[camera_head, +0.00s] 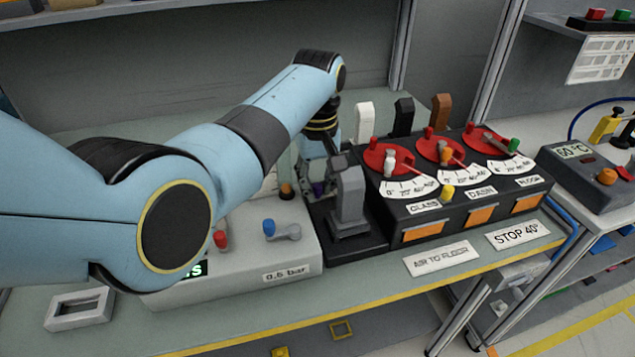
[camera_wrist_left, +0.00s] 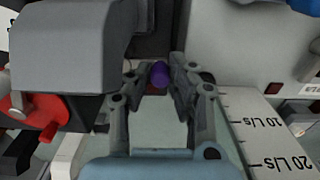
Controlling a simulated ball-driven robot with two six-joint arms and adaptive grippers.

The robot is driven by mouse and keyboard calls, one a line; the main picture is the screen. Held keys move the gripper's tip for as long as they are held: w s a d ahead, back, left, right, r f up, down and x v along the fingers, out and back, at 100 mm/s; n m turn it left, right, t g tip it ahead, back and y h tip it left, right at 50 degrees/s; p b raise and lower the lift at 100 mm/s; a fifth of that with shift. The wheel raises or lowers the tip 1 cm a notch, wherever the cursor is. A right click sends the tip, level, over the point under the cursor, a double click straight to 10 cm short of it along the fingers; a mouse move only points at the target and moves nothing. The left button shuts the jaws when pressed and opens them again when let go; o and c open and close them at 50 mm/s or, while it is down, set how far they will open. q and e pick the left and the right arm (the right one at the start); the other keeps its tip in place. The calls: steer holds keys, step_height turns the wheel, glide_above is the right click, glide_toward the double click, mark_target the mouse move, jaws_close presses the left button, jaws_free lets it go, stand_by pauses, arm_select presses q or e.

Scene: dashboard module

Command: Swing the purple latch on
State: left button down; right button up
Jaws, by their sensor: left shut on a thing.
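The purple latch (camera_wrist_left: 159,74) shows in the left wrist view as a small round purple end between the fingertips. In the head view a bit of the latch (camera_head: 318,188) shows low beside the grey block, mostly hidden by my left gripper. My left gripper (camera_wrist_left: 160,84) is shut on the latch; in the head view the gripper (camera_head: 316,172) points down behind the grey upright block (camera_head: 349,195). The right gripper is in neither view.
Right of the grey block stands a black panel (camera_head: 405,215) with red dials and upright levers. A grey frame (camera_head: 80,308) lies at the bench's front left. The grey block stands close beside the gripper.

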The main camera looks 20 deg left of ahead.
arm_select(q)
steer(key=shift+w+a+m, duration=0.1)
steer(key=shift+m, duration=0.2)
steer(key=shift+w+a+r+m+p, duration=0.15)
steer(key=shift+w+m+p, duration=0.2)
steer(key=shift+m+p, duration=0.4)
steer(key=m, duration=0.1)
steer(key=w+m, duration=0.1)
steer(key=m, duration=0.1)
steer(key=shift+a, duration=0.15)
steer(key=w+m, duration=0.1)
steer(key=m, duration=0.2)
steer(key=shift+w+m, duration=0.2)
steer(key=shift+m, duration=0.05)
steer(key=shift+w+d+m+b, duration=0.1)
steer(key=shift+w+m+b, duration=0.2)
steer(key=shift+m, duration=0.55)
steer(key=shift+w+d+m+b, duration=0.1)
steer(key=shift+w+m+b, duration=0.2)
steer(key=shift+m, duration=0.55)
steer(key=c, duration=1.2)
jaws_free()
